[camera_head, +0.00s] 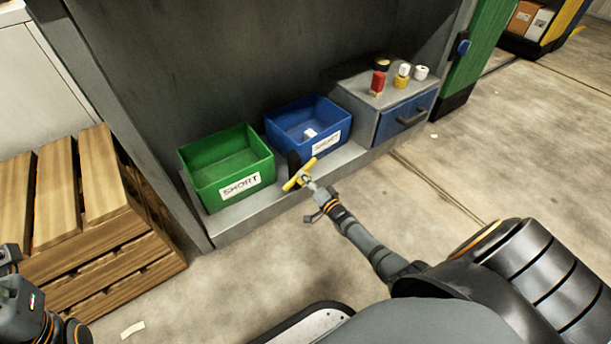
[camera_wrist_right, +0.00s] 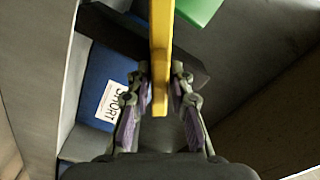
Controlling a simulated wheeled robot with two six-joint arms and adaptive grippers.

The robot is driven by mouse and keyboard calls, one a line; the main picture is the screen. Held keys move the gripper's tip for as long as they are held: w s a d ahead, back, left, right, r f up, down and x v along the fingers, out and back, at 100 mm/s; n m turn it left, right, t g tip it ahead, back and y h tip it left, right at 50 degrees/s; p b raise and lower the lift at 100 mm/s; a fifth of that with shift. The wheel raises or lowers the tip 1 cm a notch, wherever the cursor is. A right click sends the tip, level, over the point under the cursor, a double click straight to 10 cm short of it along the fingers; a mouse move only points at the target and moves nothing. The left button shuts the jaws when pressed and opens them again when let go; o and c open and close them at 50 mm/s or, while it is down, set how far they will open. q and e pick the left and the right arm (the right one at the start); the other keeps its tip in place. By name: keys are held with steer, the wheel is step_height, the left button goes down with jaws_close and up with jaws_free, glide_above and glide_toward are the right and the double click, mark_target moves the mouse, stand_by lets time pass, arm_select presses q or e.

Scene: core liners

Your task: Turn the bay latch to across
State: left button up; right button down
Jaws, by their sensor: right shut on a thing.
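The bay latch is a yellow bar (camera_head: 298,175) on a dark mount (camera_head: 293,160) at the front of the grey shelf, between the green and blue bins. In the head view the bar slants from lower left to upper right. In the right wrist view the yellow bar (camera_wrist_right: 160,55) runs straight up the picture across a dark plate. My right gripper (camera_head: 308,184) is shut on the yellow bar, with its fingers (camera_wrist_right: 160,78) on both sides of it. Only part of my left arm shows at the lower left; its gripper is not visible.
A green bin (camera_head: 208,191) and a blue bin (camera_head: 288,145) labelled SHORT stand on the shelf. A grey cabinet with a blue drawer (camera_head: 403,116) carries small items at the right. A wooden crate (camera_head: 95,190) is at the left. The concrete floor in front is mostly clear.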

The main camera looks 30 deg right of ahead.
steer(key=m+p, duration=0.1)
steer(key=m, duration=0.4)
steer(key=shift+f+m, duration=0.15)
steer(key=shift+m, duration=0.25)
stand_by(0.3)
steer(key=c, duration=1.3)
jaws_free()
steer(key=s, duration=0.8)
steer(key=s+d, duration=0.1)
steer(key=s, duration=0.3)
